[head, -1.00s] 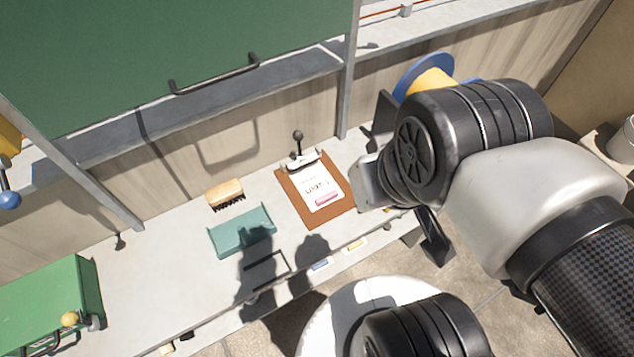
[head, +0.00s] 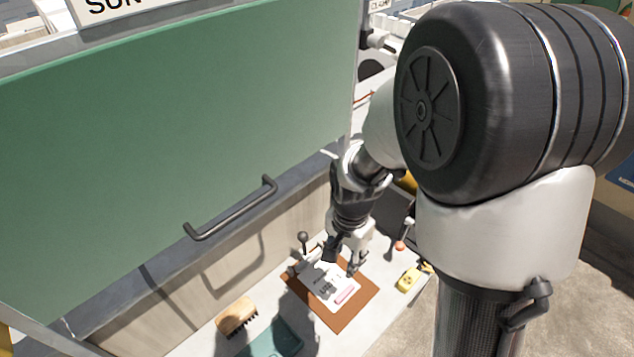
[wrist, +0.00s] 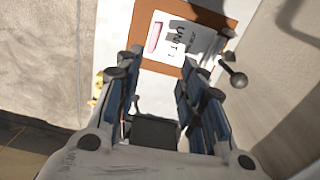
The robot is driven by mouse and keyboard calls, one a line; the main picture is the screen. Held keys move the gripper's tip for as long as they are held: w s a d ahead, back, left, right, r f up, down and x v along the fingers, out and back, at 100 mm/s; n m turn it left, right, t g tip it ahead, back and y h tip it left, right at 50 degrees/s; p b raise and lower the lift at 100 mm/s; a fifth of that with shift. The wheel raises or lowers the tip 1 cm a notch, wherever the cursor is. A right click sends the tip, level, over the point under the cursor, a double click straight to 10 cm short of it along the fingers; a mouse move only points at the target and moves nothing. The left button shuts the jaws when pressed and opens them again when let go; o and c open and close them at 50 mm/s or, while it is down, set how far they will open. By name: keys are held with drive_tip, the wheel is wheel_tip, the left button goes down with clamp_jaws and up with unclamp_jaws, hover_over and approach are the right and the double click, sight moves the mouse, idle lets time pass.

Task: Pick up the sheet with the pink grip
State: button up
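The white printed sheet (head: 318,285) lies on a brown clipboard (head: 345,318) on the pale ledge. Its pink grip (head: 346,296) is at the sheet's near edge. In the wrist view the sheet (wrist: 190,37) is ahead of the fingers, with the pink grip (wrist: 154,37) on its left. A clip with a black ball lever (head: 303,237) is at the board's far end; the ball also shows in the wrist view (wrist: 238,80). My gripper (head: 345,258) is over the clipboard, pointing down. In the wrist view its fingers (wrist: 161,65) are apart with nothing between them.
A large green panel with a dark handle (head: 230,208) stands behind and left of the ledge. A wooden brush (head: 237,314) and a teal tray (head: 277,340) lie left of the clipboard. A yellow object (head: 408,280) lies to its right.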

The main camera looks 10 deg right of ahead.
drive_tip(key=f, duration=0.2)
drive_tip(key=b, duration=0.4)
hover_over(343, 294)
drive_tip(key=shift+m, duration=0.4)
drive_tip(key=f, duration=1.1)
drive_tip(key=shift+w+a+f, duration=0.2)
drive_tip(key=shift+a+f, duration=0.1)
drive_tip(key=f, duration=0.1)
drive_tip(key=f+b, duration=0.1)
drive_tip(key=f, duration=0.3)
drive_tip(key=shift+s+d+f+b, duration=0.15)
drive_tip(key=shift+d+b, duration=0.2)
clamp_jaws()
